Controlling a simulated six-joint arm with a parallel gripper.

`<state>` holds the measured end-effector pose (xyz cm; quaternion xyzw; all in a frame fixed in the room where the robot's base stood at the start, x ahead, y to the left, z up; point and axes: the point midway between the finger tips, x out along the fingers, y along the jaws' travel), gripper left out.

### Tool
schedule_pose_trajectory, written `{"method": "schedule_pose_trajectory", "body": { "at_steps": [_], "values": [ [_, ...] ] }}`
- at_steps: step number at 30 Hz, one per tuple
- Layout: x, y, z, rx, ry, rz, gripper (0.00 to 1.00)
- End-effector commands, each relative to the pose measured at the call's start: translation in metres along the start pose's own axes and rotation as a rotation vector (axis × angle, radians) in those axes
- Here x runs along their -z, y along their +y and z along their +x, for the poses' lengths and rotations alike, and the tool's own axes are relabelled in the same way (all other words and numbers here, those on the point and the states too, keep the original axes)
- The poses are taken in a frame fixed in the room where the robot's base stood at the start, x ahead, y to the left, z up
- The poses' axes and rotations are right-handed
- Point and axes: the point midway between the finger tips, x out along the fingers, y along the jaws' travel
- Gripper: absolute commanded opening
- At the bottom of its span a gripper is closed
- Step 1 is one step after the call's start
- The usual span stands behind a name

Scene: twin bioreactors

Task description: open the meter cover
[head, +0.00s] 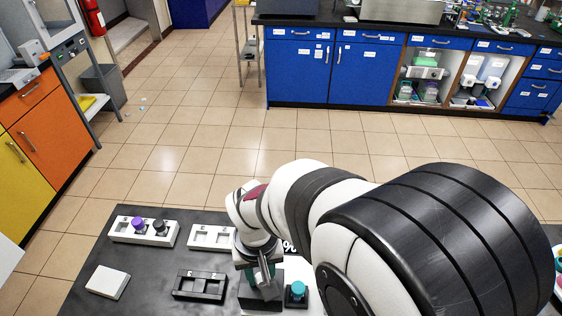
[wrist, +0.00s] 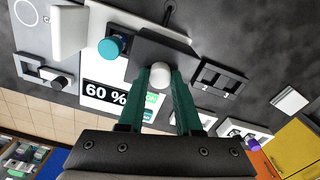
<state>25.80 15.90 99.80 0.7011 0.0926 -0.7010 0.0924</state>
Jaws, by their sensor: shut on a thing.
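The meter cover (wrist: 155,48) is a dark grey plate with a white round knob (wrist: 160,76). My gripper (wrist: 161,72) has teal fingers, one on each side of this knob, and is shut on it. Beside and partly behind the fingers is the meter's display (wrist: 105,95), reading "60 %" on black with a green patch. In the head view my gripper (head: 260,272) is at the dark cover (head: 260,293), low in the middle; the knob is hidden there and my arm hides most of the display. I cannot tell whether the cover is raised.
A teal knob on a black base (head: 298,290) stands close right of the cover. A black two-slot holder (head: 200,286), a white holder (head: 210,237), a white panel with a purple knob (head: 138,224) and a white block (head: 107,282) lie left. Bare dark tabletop lies between them.

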Motion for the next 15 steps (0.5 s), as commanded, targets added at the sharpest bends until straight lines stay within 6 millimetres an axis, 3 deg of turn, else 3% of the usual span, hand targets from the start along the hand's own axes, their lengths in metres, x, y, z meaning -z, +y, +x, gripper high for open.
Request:
{"method": "schedule_pose_trajectory", "body": {
  "at_steps": [4, 5, 9, 15],
  "values": [
    [0.001, 0.0003, -0.0006, 0.0, 0.004, -0.001, 0.0],
    [0.001, 0.0003, -0.0006, 0.0, 0.004, -0.001, 0.35],
    [0.0006, 0.0005, -0.0004, 0.0, 0.002, -0.001, 0.6],
    [0.0001, 0.0006, -0.0001, 0.0, 0.001, 0.0, 0.64]
  ]
}}
